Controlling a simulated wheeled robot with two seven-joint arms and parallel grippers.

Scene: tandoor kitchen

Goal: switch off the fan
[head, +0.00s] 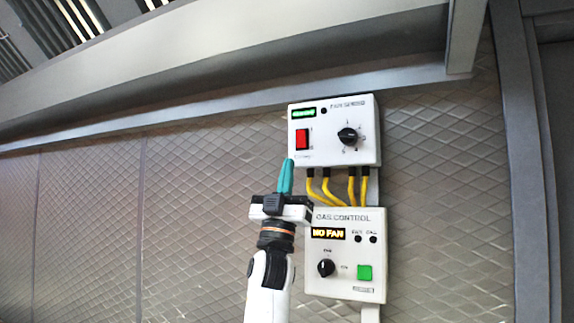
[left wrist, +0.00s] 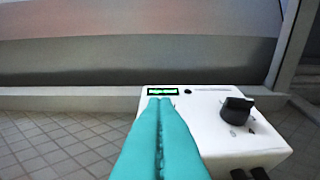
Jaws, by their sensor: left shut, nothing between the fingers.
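The fan control box (head: 334,159) is a white box on the wall with a red rocker switch (head: 302,139), a black knob (head: 348,137) and a small green lit display (head: 303,113). My left gripper (head: 286,163) has teal fingers, shut and empty, pointing up just below and left of the red switch. In the left wrist view, the fingers (left wrist: 160,104) cover the switch area of the box (left wrist: 213,133); the black knob (left wrist: 236,110) and green display (left wrist: 163,91) show beside and above them. I cannot tell whether the fingertips touch the box. My right gripper is not in view.
Below hangs a gas control box (head: 345,283) with a lit "NO FAN" display (head: 328,233), a black knob (head: 326,268) and a green button (head: 365,272). Yellow cables (head: 351,187) run between the boxes. A grey metal hood edge (head: 220,104) runs above. The tiled wall (head: 200,200) at left is clear.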

